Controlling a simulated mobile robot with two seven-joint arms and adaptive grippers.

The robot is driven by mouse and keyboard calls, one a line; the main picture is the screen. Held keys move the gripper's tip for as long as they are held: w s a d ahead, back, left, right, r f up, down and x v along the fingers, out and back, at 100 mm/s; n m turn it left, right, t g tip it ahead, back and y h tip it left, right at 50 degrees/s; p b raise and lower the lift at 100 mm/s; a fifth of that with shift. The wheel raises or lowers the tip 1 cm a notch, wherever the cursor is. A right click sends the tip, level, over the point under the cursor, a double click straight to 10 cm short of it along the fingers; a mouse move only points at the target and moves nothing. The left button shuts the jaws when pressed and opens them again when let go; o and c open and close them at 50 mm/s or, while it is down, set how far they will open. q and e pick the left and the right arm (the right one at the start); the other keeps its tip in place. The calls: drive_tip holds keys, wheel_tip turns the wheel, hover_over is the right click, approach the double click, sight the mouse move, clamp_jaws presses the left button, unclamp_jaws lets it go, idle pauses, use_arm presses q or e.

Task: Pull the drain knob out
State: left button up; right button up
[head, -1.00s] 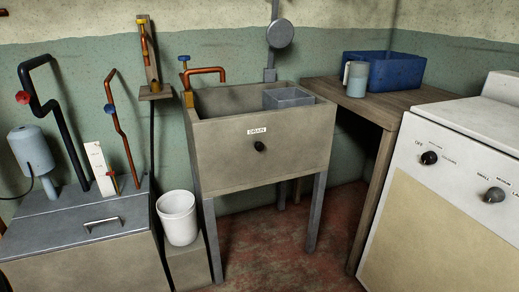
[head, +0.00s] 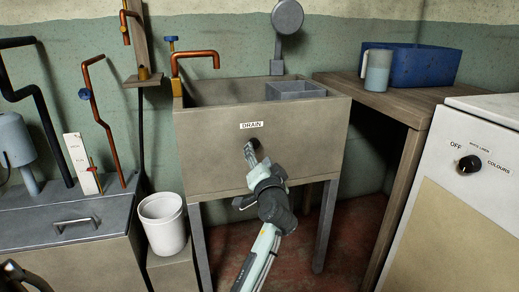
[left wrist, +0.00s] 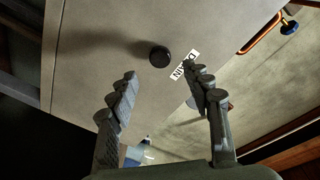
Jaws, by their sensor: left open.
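The drain knob (left wrist: 159,56) is small, round and black, on the front of the grey-beige sink cabinet (head: 215,150), under the white DRAIN label (head: 251,125). In the head view my left gripper (head: 250,152) is in front of the knob (head: 257,143) and partly hides it. In the left wrist view my left gripper (left wrist: 160,75) is open and empty, its fingers spread on either side of the line to the knob. The knob lies ahead of the fingertips, and no contact shows.
A white bucket (head: 162,224) stands left of the sink's leg. A wooden table (head: 345,88) with a blue bin (head: 425,67) and a jug (head: 377,72) is at the right, beside a white appliance (head: 480,130). A copper tap (head: 195,55) rises above the basin.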

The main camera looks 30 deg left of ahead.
sight(253, 142)
use_arm(q)
drive_tip(key=x, duration=0.7)
drive_tip(key=shift+a, duration=0.1)
clamp_jaws()
